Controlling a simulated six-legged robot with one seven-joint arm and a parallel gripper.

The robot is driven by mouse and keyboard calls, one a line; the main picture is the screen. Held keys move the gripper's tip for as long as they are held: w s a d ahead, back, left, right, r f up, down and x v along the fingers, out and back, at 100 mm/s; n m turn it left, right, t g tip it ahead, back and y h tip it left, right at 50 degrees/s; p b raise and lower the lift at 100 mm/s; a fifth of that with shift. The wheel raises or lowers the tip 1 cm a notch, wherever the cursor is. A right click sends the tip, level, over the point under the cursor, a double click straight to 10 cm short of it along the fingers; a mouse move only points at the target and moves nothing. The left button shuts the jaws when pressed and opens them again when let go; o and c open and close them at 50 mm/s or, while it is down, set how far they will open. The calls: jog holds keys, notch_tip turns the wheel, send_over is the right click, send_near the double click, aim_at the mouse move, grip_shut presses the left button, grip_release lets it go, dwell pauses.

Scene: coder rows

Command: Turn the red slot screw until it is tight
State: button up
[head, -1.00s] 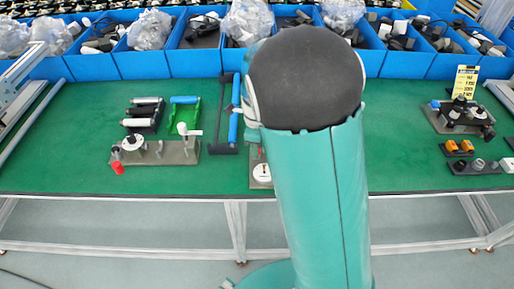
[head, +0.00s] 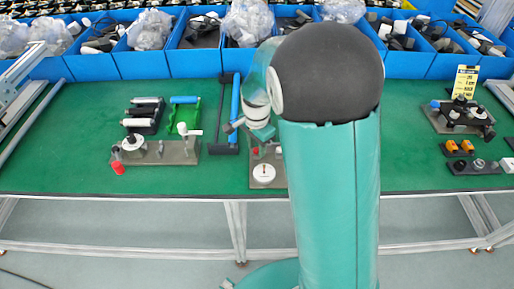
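A grey plate (head: 284,182) lies near the table's front edge, partly behind my arm. It carries a white round dial (head: 264,173) and a small red spot (head: 256,152), which may be the red slot screw; its slot is too small to make out. A red cylinder (head: 118,168) sits at the front left corner of another plate (head: 180,154). The end of my arm, with what looks like my gripper (head: 231,128), shows above and left of the plate with the dial. Its fingers are too small to read, and I see nothing held.
Blue bins (head: 195,59) line the back of the green table (head: 60,140). A black stand with a blue bar (head: 235,98) is close to my arm's end. Black and green roller holders (head: 145,115) stand at left, more fixtures (head: 460,118) at right. Bare green table lies far left.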

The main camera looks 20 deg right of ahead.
jog(key=n, duration=0.9)
jog(key=shift+n, duration=0.4)
grip_shut()
grip_release()
jog(key=shift+r, duration=2.5)
